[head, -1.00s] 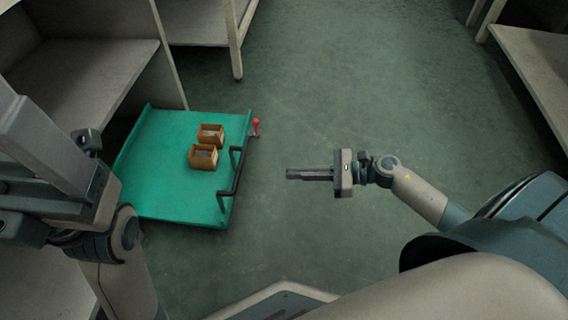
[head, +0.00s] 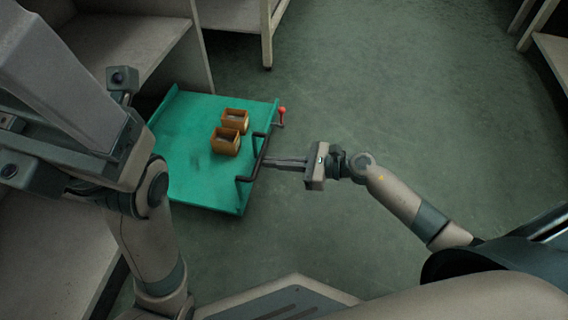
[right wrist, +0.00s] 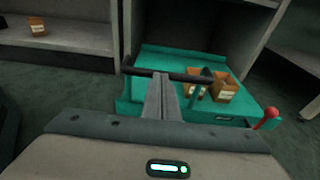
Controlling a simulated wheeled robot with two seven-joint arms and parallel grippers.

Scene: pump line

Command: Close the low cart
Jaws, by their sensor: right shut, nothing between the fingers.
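The low cart (head: 190,150) is a flat teal platform jutting out from under the grey shelving at left in the head view. A black bar handle (head: 257,158) and a red-knobbed lever (head: 281,113) are on its right edge. My right gripper (head: 266,162) is shut and empty, its fingertips at the handle; in the right wrist view the fingers (right wrist: 162,98) reach the black bar (right wrist: 165,74). I cannot tell whether they touch it. My left arm fills the left of the head view; its fingertips are not visible.
Two small brown boxes (head: 226,141) (head: 235,120) stand on the cart. Grey shelving (head: 150,50) rises behind and beside it. Another shelf stands at the upper right. The green floor right of the cart is open.

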